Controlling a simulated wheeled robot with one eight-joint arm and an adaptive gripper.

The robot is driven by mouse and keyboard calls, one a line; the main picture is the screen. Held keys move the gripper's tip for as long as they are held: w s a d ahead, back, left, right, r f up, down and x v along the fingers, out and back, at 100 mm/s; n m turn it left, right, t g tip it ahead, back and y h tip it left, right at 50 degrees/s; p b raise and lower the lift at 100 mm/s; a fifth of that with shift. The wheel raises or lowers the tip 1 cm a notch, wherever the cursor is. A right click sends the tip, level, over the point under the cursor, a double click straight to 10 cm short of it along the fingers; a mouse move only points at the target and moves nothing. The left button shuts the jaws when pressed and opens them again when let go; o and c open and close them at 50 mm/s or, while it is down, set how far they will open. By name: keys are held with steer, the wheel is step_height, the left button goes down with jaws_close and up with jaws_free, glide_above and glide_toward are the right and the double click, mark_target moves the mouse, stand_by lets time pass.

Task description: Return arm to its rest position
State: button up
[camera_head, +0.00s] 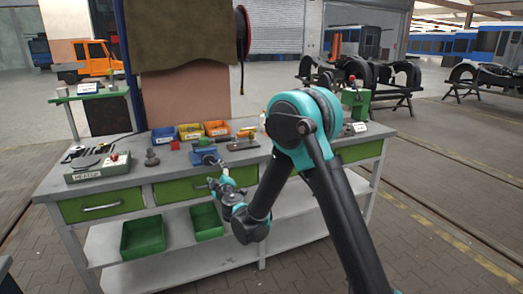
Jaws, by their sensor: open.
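My arm rises from the lower right to a large teal joint (303,118). From there it bends down to a dark elbow and back up towards the front edge of the workbench (160,181). My gripper (217,172) is at the bench's front edge, close to a small blue vise-like item (205,157). It is small in this view, and I see nothing held in it. It is open. I cannot tell whether it touches anything. The arm covers the right part of the bench front.
Blue (164,136), orange (190,131) and orange-red bins stand along the bench back. Green bins (143,236) rest on the lower shelf. A green machine (356,103) stands at the right end.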

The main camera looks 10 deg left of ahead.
steer(key=w+d+r+m+h, duration=0.1)
steer(key=w+d+m+h, duration=0.15)
steer(key=d, duration=0.65)
steer(key=w+d+r+m+h, duration=0.2)
steer(key=d+m+h, duration=0.15)
steer(key=d, duration=0.65)
steer(key=s+d+f+m+g+h, duration=0.2)
steer(key=s+d+m+h, duration=0.1)
steer(key=d, duration=0.7)
steer(key=s+d+f+m+g+h, duration=0.1)
steer(key=s+d+m+h, duration=0.15)
steer(key=d, duration=0.85)
steer(key=s+d+f+m+g, duration=0.3)
steer(key=s+d+f+g, duration=0.15)
steer(key=s+d, duration=0.6)
steer(key=s+f+m+g+y, duration=0.1)
steer(key=s+f+g, duration=0.1)
steer(key=s, duration=0.7)
steer(key=s+d+f+m+g+y, duration=0.1)
steer(key=s+f, duration=0.3)
steer(key=s, duration=0.4)
steer(key=shift+s+f+g, duration=0.3)
steer(key=shift+s+g, duration=0.05)
steer(key=shift+s, duration=0.05)
steer(key=shift+m, duration=0.25)
